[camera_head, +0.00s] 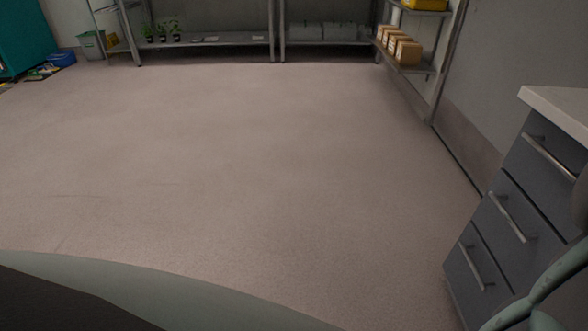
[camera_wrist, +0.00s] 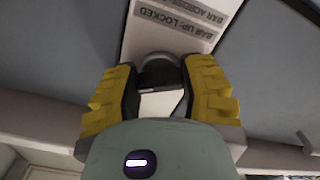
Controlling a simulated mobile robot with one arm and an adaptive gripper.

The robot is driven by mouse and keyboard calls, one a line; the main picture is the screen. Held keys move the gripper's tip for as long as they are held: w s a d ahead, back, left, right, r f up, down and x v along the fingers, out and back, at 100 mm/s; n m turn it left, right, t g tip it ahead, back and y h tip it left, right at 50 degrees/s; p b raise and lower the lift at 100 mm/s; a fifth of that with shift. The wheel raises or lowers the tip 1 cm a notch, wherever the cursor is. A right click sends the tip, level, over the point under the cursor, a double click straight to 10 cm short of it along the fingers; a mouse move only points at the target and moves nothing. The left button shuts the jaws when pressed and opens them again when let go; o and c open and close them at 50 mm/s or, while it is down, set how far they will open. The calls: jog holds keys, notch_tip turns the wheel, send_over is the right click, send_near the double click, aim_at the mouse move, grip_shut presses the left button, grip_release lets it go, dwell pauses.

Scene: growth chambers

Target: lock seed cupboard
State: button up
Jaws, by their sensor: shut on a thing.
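In the wrist view my gripper (camera_wrist: 160,80) has its two yellow fingers shut on a dark handle piece (camera_wrist: 161,74). A grey rounded part shows just beyond the handle. Behind it is a pale plate (camera_wrist: 176,20) with two printed labels, shown upside down; one reads "BAR UP: LOCKED" and the other begins "BAR ACROSS". The plate is on a grey panel (camera_wrist: 65,42). The fingers hide the sides of the handle. I cannot tell from this close view which way the bar stands. The gripper is not in the head view.
The head view shows wide clear floor (camera_head: 240,160). A grey drawer unit (camera_head: 505,235) with a pale top stands close at the right. Metal shelves (camera_head: 225,40) with plants and boxes (camera_head: 400,48) line the back. A teal cabinet (camera_head: 22,38) stands far left.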

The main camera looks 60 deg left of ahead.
jog(key=n+b, duration=0.1)
jog(key=n, duration=0.1)
jog(key=n+b, duration=0.1)
jog(key=n, duration=0.1)
jog(key=shift+a+f, duration=0.1)
jog(key=shift+f, duration=0.1)
jog(key=n+b, duration=0.1)
jog(key=n, duration=0.1)
jog(key=shift+r+n, duration=0.1)
jog(key=shift+n, duration=0.3)
jog(key=n, duration=0.5)
jog(key=shift+b, duration=0.4)
jog(key=shift+n, duration=0.4)
jog(key=o, duration=1.2)
jog(key=shift+r, duration=0.1)
jog(key=shift+v, duration=3.7)
